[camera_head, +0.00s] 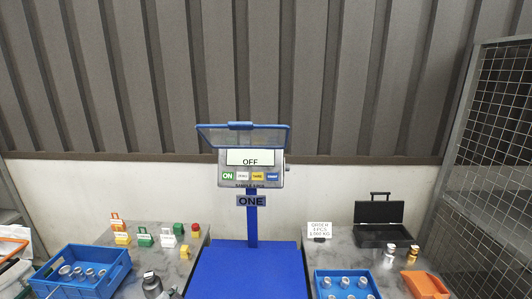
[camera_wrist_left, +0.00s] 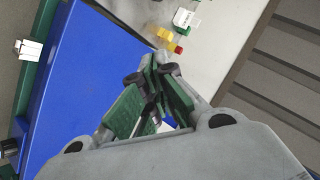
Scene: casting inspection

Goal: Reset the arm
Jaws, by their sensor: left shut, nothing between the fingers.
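My left gripper (camera_wrist_left: 155,78) fills the lower middle of the left wrist view. Its green-padded fingers are shut with nothing between them. It is seen over the blue scale platform (camera_wrist_left: 75,75) and the grey table beside it; its height above them is hard to tell. My right gripper is in neither view.
A blue crate (camera_head: 117,277) of metal parts and several coloured blocks are on the left table. On the right are another blue crate (camera_head: 318,284) with metal parts, an open black case (camera_head: 379,236), an orange piece (camera_head: 425,285) and a wire-mesh cage (camera_head: 495,150).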

